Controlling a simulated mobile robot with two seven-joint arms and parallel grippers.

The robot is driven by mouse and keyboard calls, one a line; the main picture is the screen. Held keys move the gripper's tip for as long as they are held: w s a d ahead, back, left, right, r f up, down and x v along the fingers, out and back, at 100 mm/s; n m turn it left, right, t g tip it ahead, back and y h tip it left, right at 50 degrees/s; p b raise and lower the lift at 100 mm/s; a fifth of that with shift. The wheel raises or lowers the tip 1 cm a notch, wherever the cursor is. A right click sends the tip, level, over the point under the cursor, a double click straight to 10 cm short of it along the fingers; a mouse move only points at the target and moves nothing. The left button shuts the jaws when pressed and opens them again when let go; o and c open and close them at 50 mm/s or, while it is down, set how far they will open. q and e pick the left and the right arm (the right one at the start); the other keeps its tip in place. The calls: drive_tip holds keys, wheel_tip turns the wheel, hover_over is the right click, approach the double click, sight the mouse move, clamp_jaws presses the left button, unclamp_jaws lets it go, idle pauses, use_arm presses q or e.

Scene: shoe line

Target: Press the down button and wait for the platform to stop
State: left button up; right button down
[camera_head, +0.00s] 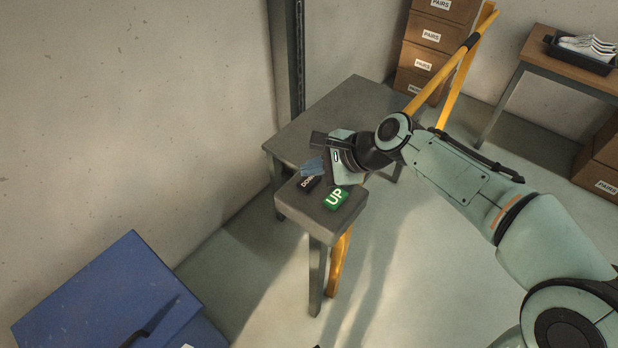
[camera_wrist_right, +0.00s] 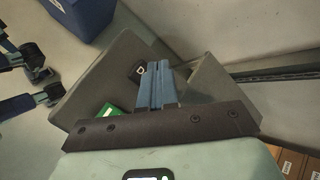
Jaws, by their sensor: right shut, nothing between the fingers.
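The black DOWN button (camera_head: 309,184) sits on the grey control stand (camera_head: 316,217), beside the green UP button (camera_head: 336,198). My right gripper (camera_head: 313,166) is over the stand, its blue fingers shut and empty, close to the DOWN button's back edge. In the right wrist view the fingers (camera_wrist_right: 156,82) point over the stand, the dark DOWN button (camera_wrist_right: 138,72) shows just left of their tips, and the green button (camera_wrist_right: 106,111) is lower left. I cannot tell whether the fingertips touch the button. The platform is a grey flat top (camera_head: 342,112) behind the stand.
A yellow rail (camera_head: 440,78) rises behind my right arm. Boxes marked PAIRS (camera_head: 428,62) are stacked at the back. A table (camera_head: 570,70) with a black tray of shoes (camera_head: 583,52) stands at right. A blue box (camera_head: 110,300) is at lower left, near the wall.

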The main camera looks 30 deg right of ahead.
drive_tip(key=shift+f, duration=0.45)
